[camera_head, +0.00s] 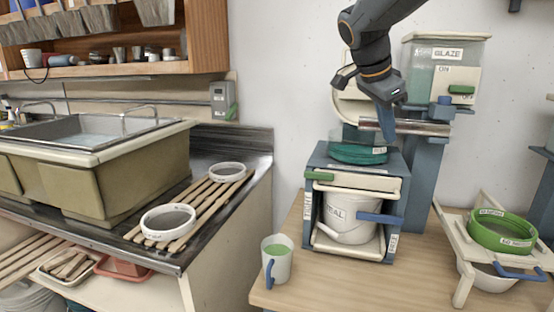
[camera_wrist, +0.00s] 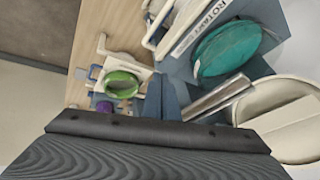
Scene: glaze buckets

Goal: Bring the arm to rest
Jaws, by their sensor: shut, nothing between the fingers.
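My arm hangs in from the top of the head view. My gripper (camera_head: 386,128) points down, its blue fingers shut and empty. It is in front of the metal bar (camera_head: 418,127) of the glaze machine and above the green lid (camera_head: 358,153); I cannot tell whether it touches either. In the wrist view, the shut fingers (camera_wrist: 163,100) show above the dark wrist body. The green lid (camera_wrist: 227,47) is to their upper right there, with the metal bar (camera_wrist: 217,98) close on their right.
A clear glaze tank (camera_head: 445,60) stands behind my arm. Below is a blue stand with a white bucket (camera_head: 350,222). A mug (camera_head: 277,262) is at the table's front left and a green sieve (camera_head: 502,233) at the right. A sink (camera_head: 85,140) and slatted rack are far left.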

